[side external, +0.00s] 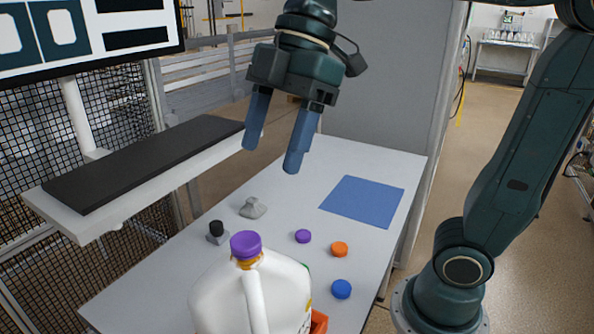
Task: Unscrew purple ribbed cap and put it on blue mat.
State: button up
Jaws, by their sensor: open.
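The purple ribbed cap (246,244) sits on the neck of a white jug (246,297) at the front of the table. The jug stands upright, and its lower part is cut off by the picture's bottom edge. The blue mat (363,201) lies flat and bare toward the back right of the table. My gripper (270,156) is open and empty, with its blue fingers pointing down. It hangs above the table, higher than the jug and apart from everything.
Loose purple (303,236), orange (340,249) and blue (341,289) caps lie right of the jug. A small black-topped part (217,231) and a grey lump (253,208) lie on the left. An orange-red object (319,322) is beside the jug. A black-topped shelf (146,160) stands left.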

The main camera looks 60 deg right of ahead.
aim_at(244, 240)
jog(key=shift+x, duration=6.1)
grip_shut()
jog(key=n+g, duration=0.1)
jog(key=n, duration=0.3)
jog(key=shift+w+g, duration=0.2)
jog(key=shift+g, duration=0.2)
jog(key=n+g, duration=0.1)
jog(key=n, duration=0.2)
jog(key=n+g, duration=0.1)
jog(key=n, duration=0.1)
jog(key=shift+w+r+n, duration=0.1)
jog(key=shift+n, duration=0.3)
